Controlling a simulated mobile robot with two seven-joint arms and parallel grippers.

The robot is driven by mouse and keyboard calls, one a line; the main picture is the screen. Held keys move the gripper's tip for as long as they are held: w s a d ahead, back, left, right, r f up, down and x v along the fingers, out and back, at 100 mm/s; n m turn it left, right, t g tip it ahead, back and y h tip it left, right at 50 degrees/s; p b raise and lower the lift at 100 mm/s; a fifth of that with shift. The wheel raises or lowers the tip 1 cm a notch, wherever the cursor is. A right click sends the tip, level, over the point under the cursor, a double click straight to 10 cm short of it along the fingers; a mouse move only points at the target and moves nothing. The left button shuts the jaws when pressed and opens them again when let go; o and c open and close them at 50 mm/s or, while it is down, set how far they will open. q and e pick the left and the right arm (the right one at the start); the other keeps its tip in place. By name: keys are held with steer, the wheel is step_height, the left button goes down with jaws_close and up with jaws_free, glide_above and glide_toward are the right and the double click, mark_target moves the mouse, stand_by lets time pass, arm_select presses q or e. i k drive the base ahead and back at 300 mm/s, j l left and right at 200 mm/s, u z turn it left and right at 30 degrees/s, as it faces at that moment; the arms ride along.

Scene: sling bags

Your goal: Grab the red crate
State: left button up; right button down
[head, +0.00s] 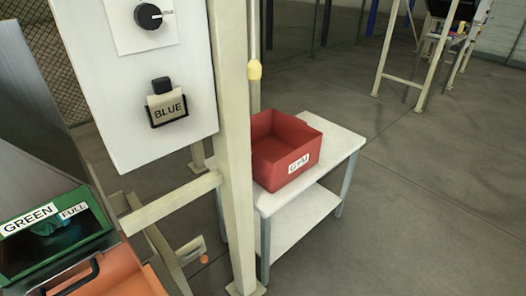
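The red crate (266,158) stands upright on a white table (341,146) in the middle of the head view. It is open at the top, and its inside looks empty as far as I can see. A white label on its front wall appears to read "GYM". A beige post partly covers the crate's left side. Neither of my grippers shows in the head view.
The beige post (232,150) and a white panel (150,90) with a knob and a "BLUE" tag stand left of the table. A green bin (20,250) labelled "GREEN" and "FULL" is at lower left. The floor (430,210) right of the table is clear.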

mark_target(284, 147)
steer(key=i+l+u, duration=0.2)
steer(key=u, duration=0.25)
steer(key=i+l+u, duration=0.25)
steer(key=u, duration=0.2)
steer(key=i+l+u, duration=0.1)
steer(key=l+u, duration=0.35)
